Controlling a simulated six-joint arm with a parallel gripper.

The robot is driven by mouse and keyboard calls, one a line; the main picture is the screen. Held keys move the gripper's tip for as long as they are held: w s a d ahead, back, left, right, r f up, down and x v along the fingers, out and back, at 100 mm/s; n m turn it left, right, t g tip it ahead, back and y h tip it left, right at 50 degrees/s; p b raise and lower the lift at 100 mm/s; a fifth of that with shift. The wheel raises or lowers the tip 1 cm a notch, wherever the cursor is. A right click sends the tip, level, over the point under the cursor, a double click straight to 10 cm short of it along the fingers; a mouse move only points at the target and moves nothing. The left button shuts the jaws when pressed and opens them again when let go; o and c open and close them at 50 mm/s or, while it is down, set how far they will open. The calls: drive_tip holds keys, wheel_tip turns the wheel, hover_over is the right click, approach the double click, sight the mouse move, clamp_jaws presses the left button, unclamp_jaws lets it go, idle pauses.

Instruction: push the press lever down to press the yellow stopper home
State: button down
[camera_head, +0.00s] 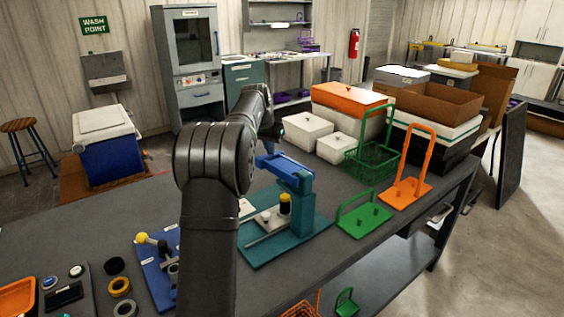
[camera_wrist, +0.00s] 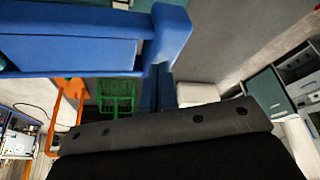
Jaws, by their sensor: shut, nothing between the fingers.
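The press stands on a teal base (camera_head: 262,243) on the bench, with a teal column (camera_head: 301,208) at its right. Its blue press lever (camera_head: 286,168) runs from the column top toward the back left, above the stopper. The yellow stopper (camera_head: 285,197) sits upright on a dark piece under the lever. In the wrist view the lever (camera_wrist: 80,55) fills the upper left, very close. My gripper (camera_wrist: 161,88) is shut and empty, with its fingers beside the lever's end; I cannot tell whether they touch. In the head view my arm largely hides it.
Right of the press stand a green holder (camera_head: 363,221) and an orange holder (camera_head: 406,190). Behind are a green basket (camera_head: 372,160) and white boxes (camera_head: 305,131). A blue fixture (camera_head: 152,262) with a yellow knob is at the left, partly behind my arm.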

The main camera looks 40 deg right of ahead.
wheel_tip(320, 180, up, 9)
idle(0.9)
drive_tip(key=shift+f, duration=4.15)
